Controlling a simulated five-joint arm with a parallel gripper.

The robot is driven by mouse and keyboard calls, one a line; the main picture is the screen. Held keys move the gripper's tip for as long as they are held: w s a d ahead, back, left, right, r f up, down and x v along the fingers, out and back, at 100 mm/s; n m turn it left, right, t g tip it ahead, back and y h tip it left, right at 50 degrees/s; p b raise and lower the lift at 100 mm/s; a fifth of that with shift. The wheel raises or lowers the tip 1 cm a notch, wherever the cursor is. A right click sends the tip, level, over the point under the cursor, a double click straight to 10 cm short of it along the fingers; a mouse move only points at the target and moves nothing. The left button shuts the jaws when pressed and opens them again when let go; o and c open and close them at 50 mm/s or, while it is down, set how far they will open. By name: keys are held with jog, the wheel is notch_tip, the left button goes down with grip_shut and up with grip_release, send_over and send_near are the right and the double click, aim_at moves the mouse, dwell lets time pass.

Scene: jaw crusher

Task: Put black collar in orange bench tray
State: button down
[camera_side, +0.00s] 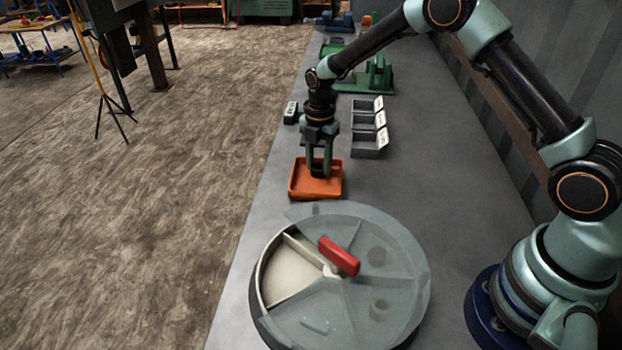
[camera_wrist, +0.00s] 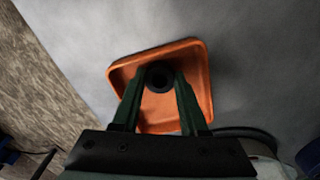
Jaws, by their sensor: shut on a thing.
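The orange bench tray (camera_side: 301,188) lies on the grey bench, and it also shows in the wrist view (camera_wrist: 200,68). My gripper (camera_side: 319,172) is over the tray and reaches down into it. In the wrist view my gripper (camera_wrist: 160,84) has its two green fingers shut on the black collar (camera_wrist: 160,76), a small dark ring. The collar is within the tray's outline. I cannot tell whether it touches the tray floor. In the side view the fingers mostly hide the collar.
A round carousel (camera_side: 400,260) with a clear lid and a red handle (camera_side: 339,255) stands in front of the tray. Its uncovered compartment looks empty. Grey labelled bins (camera_side: 368,143) stand behind the tray to the right.

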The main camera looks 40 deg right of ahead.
jog(key=shift+c, duration=2.2)
grip_release()
notch_tip(320, 180, up, 12)
notch_tip(320, 180, up, 7)
jog(key=m+t, duration=0.1)
jog(key=m, duration=0.4)
send_over(318, 166)
jog(key=s, duration=0.4)
jog(key=s+d+r+m+t, duration=0.1)
jog(key=s+r+m+t, duration=0.1)
jog(key=s+m, duration=0.6)
jog(key=s+d+r+m+t, duration=0.1)
jog(key=s+r+m+t, duration=0.1)
jog(key=s+m, duration=0.7)
jog(key=shift+s+r+t, duration=0.3)
jog(key=shift+s+r, duration=0.1)
jog(key=shift+r, duration=0.05)
